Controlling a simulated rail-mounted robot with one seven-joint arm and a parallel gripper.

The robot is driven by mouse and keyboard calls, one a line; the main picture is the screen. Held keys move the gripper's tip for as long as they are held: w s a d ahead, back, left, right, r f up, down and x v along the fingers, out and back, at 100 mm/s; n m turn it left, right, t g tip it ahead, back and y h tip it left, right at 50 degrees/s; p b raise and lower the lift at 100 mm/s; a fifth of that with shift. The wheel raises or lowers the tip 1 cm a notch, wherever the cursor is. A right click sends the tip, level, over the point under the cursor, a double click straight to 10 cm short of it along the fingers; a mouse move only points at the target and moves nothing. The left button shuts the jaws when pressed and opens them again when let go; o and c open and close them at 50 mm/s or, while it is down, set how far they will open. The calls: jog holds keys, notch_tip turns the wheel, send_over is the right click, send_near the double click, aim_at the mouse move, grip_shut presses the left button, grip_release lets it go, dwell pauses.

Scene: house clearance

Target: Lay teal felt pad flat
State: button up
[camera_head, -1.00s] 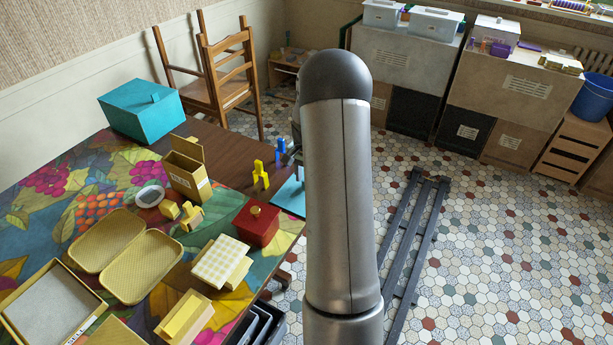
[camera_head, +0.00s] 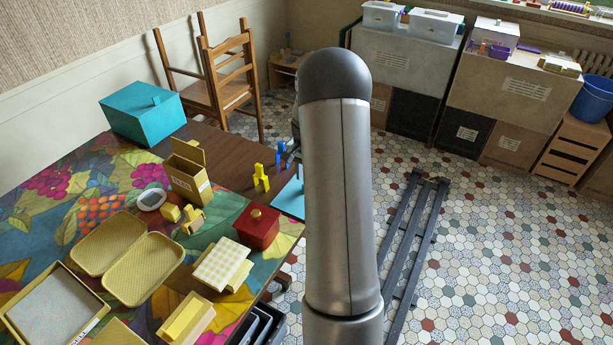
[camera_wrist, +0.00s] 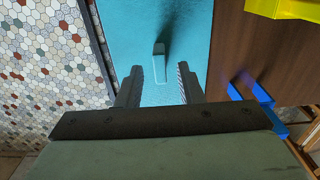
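The teal felt pad (camera_wrist: 158,20) lies under my gripper at the table's edge in the wrist view. In the head view the pad (camera_head: 291,198) shows as a teal patch, partly hidden by my arm. My gripper (camera_wrist: 159,76) is open, its two fingers apart above the pad with nothing seen between them. In the head view my arm hides most of the gripper. I cannot tell whether the whole pad lies flat.
A blue figure (camera_head: 281,154) and a yellow figure (camera_head: 261,177) stand beside the pad on the brown table. A red box (camera_head: 256,230), an open yellow carton (camera_head: 188,178) and a teal box (camera_head: 143,110) are farther left. Tiled floor lies beyond the table's right edge.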

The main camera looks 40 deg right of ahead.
jog(key=shift+r+p, duration=1.4)
jog(key=shift+r, duration=1.15)
notch_tip(320, 180, up, 17)
jog(key=shift+r+b, duration=0.2)
jog(key=shift+b, duration=0.25)
jog(key=s+a+n, duration=0.4)
jog(key=s+a, duration=0.1)
jog(key=a, duration=0.6)
jog(key=s+a+n, duration=0.4)
jog(key=s+a, duration=0.1)
jog(key=a, duration=0.6)
jog(key=s+a+f+n, duration=0.3)
jog(key=s+a, duration=0.1)
jog(key=s, duration=0.2)
jog(key=s+a+f+n, duration=0.3)
jog(key=s+a+f, duration=0.1)
jog(key=s, duration=0.3)
jog(key=shift+s+a, duration=0.3)
jog(key=shift+a, duration=0.35)
